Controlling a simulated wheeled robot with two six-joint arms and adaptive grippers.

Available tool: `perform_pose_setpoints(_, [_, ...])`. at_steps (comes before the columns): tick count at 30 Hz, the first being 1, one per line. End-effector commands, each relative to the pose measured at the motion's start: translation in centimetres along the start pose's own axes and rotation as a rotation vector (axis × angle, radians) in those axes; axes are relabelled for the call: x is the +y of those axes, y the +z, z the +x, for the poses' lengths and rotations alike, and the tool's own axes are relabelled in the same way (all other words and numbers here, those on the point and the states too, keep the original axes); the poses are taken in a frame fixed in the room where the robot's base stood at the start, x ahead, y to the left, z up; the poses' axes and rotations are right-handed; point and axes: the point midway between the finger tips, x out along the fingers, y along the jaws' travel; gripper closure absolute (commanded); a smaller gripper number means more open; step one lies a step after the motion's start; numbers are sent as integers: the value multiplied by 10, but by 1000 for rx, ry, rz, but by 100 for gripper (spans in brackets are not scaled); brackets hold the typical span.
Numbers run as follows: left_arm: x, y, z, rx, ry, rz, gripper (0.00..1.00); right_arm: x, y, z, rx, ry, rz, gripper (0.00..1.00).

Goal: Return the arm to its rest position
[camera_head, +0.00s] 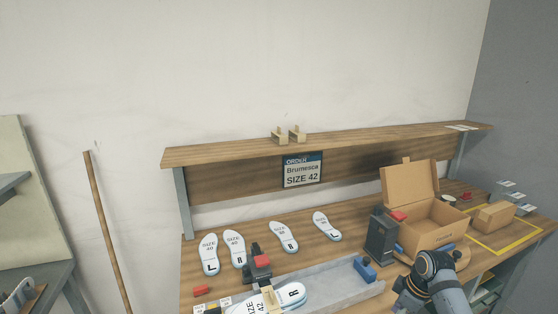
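My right arm comes in at the lower right, and the dark part at its end, which I take for the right gripper (410,293), is over the front of the bench. Its fingers are not clear, so I cannot tell whether they are open or shut, and I see nothing held. My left arm and gripper are not in view. Several white insoles (284,237) marked L or R lie along the bench (340,255). More white insoles (291,295) lie at the front, partly behind a pale wooden block (270,300).
An open cardboard box (432,226) stands behind my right arm, beside a dark post (380,238). A smaller carton (493,216) sits inside a yellow outline at the right. A grey tray (335,285) and blue block (365,269) lie left of the arm. A shelf (230,150) spans above.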

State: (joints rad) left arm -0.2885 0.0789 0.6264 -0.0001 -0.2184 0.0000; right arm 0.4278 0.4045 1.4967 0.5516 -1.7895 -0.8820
Motion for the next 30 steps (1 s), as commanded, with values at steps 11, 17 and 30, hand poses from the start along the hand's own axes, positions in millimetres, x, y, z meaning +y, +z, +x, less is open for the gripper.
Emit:
perform_pose_setpoints(11, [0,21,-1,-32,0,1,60,-146,43,56,-28,153,369,50])
perform_pose_setpoints(17, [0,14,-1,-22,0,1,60,-193,63,44,4,213,545,50])
perform_pose_setpoints(30, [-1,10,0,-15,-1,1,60,-231,93,39,43,287,788,50])
